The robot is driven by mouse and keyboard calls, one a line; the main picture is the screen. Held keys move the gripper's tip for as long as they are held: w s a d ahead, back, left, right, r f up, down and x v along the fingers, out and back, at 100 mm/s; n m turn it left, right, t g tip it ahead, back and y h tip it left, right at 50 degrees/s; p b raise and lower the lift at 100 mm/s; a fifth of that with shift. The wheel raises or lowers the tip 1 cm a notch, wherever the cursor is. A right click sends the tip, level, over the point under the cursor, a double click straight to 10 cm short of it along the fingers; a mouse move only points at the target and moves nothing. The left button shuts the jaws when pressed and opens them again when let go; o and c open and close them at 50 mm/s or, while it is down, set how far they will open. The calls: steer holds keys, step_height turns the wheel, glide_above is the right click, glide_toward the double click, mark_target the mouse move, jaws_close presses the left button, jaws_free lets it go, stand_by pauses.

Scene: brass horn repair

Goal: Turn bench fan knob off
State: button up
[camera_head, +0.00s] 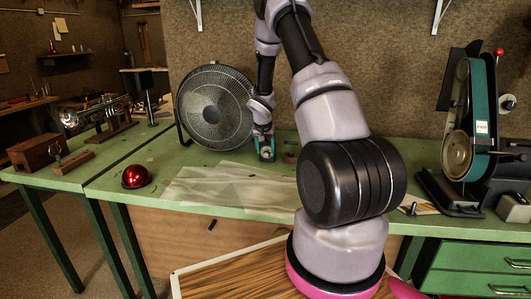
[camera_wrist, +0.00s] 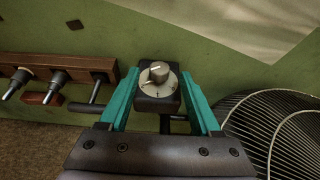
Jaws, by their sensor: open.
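The bench fan (camera_head: 213,107) stands at the back of the green bench in the head view, its round grille facing forward. Part of its grille (camera_wrist: 285,130) shows at the lower right of the wrist view. The fan knob (camera_wrist: 159,72) is a silver dial with a pointer line, on a dark control box (camera_wrist: 155,101). My gripper (camera_wrist: 160,88) is open, with one teal finger on each side of the box and knob. I cannot tell whether the fingers touch the box. In the head view my gripper (camera_head: 265,148) is at the bench, right of the fan.
A wooden rack with dark-handled tools (camera_wrist: 60,78) lies left of the gripper in the wrist view. A pale sheet (camera_head: 225,188) and a red dome (camera_head: 136,176) lie on the front of the bench. A belt sander (camera_head: 470,130) stands at the right.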

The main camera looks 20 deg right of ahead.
steer(key=shift+x, duration=0.8)
jaws_close()
